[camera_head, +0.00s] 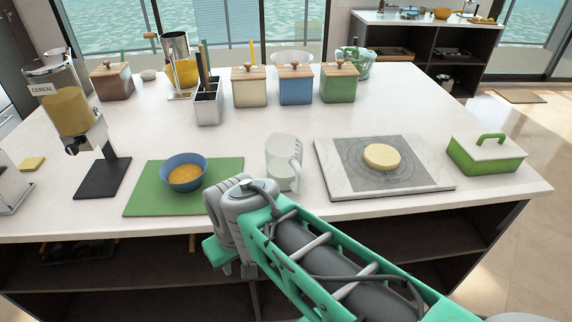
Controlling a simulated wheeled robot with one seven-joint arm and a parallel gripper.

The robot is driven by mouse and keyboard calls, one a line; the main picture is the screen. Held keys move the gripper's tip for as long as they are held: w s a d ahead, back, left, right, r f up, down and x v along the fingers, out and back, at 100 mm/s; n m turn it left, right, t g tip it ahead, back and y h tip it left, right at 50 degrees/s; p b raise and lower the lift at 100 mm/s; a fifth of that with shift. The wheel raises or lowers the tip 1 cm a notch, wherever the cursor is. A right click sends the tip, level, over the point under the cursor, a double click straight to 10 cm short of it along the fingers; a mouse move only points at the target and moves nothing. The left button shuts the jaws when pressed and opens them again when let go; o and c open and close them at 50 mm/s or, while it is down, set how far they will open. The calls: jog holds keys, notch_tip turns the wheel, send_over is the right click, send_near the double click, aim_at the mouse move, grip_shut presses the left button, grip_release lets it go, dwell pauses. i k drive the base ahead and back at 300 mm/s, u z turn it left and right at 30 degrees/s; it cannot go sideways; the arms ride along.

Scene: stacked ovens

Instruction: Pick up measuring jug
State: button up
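A clear measuring jug (281,163) stands upright on the white countertop, near its front edge. Its handle is on the right side. It stands between a green mat and a white board. My arm reaches in from the lower right, and its grey joint is just in front of and below the jug in the picture. The end of my arm bends down in front of the counter's edge. My gripper's fingers cannot be made out, so whether it is open or shut does not show. The jug stands apart from any visible finger.
A blue bowl (184,171) sits on the green mat (137,198). Right of the jug, dough (382,157) lies on the board (430,178), with a green lidded dish (486,155) beyond. A cereal dispenser (70,108) stands left. Canisters (296,88) line the back. The counter's middle is clear.

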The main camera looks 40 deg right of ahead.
aim_at(284, 153)
jog(key=z, duration=0.35)
jog(key=k, duration=1.3)
jog(key=u, duration=1.4)
jog(key=i, duration=0.5)
jog(key=u, duration=0.05)
